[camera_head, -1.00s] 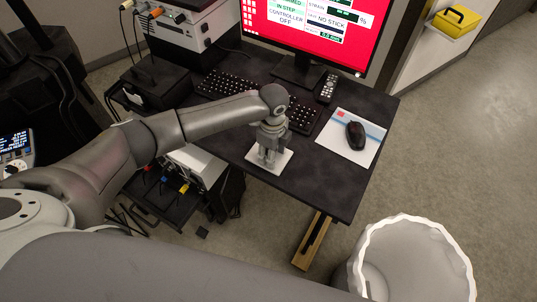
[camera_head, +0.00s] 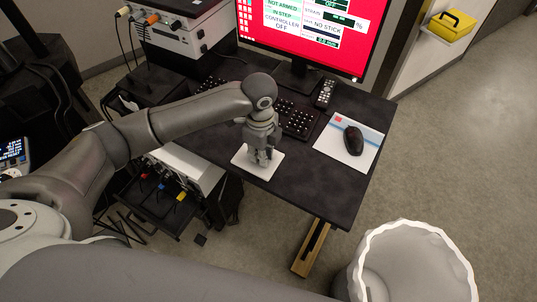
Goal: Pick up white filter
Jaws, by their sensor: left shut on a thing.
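The white filter (camera_head: 241,157) is a flat, thin white square near the front left edge of the desk. My left gripper (camera_head: 262,158) points down onto it, with the fingers close together at its middle. It is shut on the white filter. The fingers cover part of the filter, and I cannot tell whether it rests on the desk or is slightly above it. My right gripper is not in view.
A black keyboard (camera_head: 298,118), a remote (camera_head: 324,92), a mouse (camera_head: 353,141) on a white-blue pad (camera_head: 337,150) and a monitor (camera_head: 300,30) stand on the dark desk (camera_head: 318,186). A white-rimmed bin (camera_head: 410,262) stands at the lower right. The desk's front right is clear.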

